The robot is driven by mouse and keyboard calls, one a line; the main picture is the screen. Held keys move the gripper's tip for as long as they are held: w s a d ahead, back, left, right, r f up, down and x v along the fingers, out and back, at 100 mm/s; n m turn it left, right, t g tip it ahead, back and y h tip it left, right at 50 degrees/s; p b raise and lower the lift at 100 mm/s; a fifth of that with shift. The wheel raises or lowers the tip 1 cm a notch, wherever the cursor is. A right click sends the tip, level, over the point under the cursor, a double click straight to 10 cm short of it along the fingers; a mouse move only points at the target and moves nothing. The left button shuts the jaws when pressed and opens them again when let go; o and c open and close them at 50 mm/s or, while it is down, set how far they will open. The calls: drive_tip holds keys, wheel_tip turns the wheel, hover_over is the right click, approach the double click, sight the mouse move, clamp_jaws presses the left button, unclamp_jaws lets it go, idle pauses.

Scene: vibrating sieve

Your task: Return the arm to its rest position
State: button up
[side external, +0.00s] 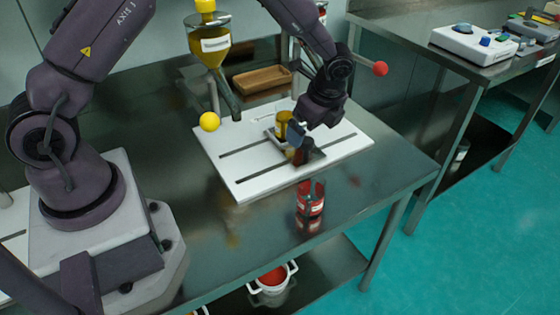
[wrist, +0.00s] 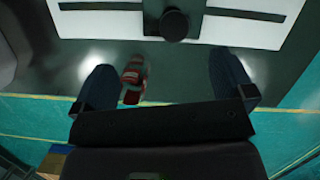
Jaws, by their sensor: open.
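My gripper (side external: 303,143) hangs low over the white slotted board (side external: 240,186) in the side view, with the arm reaching in from above. Its two fingers are spread apart in the wrist view (wrist: 165,82), with nothing held between them. A red jar with a white label (side external: 311,200) stands on the steel table in front of the board, apart from the gripper. It also shows in the wrist view (wrist: 133,78), beside the left finger. A yellow container (side external: 283,123) is on the board just behind the gripper, partly hidden by it.
A yellow hopper (side external: 209,50) with a chute stands behind the board, next to a wooden tray (side external: 262,79). A control box (side external: 473,44) sits on another table. The steel table's front right is clear.

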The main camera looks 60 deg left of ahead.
drive_tip(key=s+r+n+t+h, duration=0.3)
drive_tip(key=s+r+n+t, duration=0.3)
drive_tip(key=s+r+n, duration=0.9)
drive_tip(key=s+d+r, duration=0.1)
drive_tip(key=s+r, duration=0.7)
drive_tip(key=s, duration=0.1)
drive_tip(key=shift+r, duration=0.3)
idle(0.9)
